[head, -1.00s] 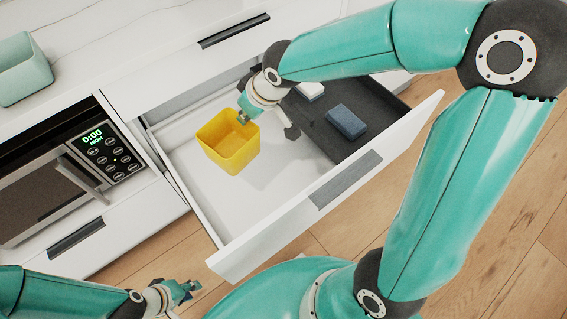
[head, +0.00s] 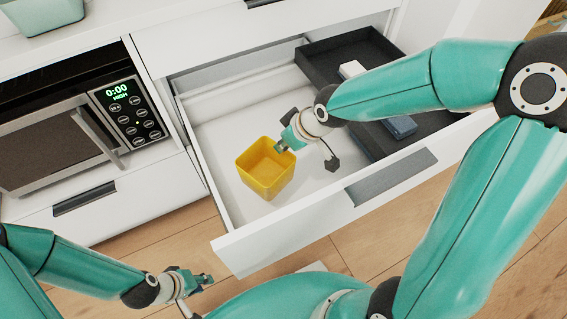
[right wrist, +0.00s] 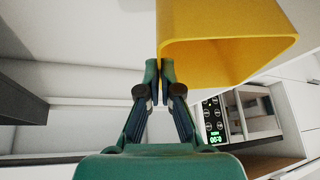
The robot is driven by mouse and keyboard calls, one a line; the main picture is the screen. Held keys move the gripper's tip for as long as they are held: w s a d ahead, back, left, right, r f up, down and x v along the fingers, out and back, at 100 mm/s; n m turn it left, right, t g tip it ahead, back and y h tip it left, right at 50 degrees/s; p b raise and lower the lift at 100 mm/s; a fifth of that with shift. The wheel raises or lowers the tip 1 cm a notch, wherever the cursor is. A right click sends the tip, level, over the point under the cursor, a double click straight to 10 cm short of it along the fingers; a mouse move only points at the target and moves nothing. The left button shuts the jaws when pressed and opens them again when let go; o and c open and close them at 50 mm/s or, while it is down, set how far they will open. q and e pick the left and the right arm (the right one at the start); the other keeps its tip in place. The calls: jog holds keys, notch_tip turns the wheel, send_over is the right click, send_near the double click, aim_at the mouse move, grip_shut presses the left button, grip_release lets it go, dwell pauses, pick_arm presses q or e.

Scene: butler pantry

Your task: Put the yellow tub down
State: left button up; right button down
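The yellow tub (head: 266,172) is upright inside the open white drawer (head: 225,105), in its pale left part. I cannot tell whether its base touches the drawer floor. My right gripper (head: 281,147) is at the tub's rim from the right. In the right wrist view the fingertips (right wrist: 159,72) are close together on either side of the tub's wall (right wrist: 225,62). My left gripper (head: 205,281) is low in the head view, in front of the drawer and away from the tub; its finger gap is unclear.
A dark tray (head: 318,66) fills the drawer's right part, with a white item (head: 352,69) and a blue block (head: 401,126), both partly behind my right arm. A microwave (head: 60,150) stands left of the drawer. A pale green container (head: 40,14) sits on the counter. Drawer floor around the tub is clear.

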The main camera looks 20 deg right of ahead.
aim_at(283, 161)
jog(key=shift+f, duration=0.85)
notch_tip(283, 161, down, 6)
jog(key=b, duration=0.3)
jog(key=shift+r+b, duration=0.15)
jog(key=shift+b, duration=0.2)
jog(key=c, duration=1.3)
grip_release()
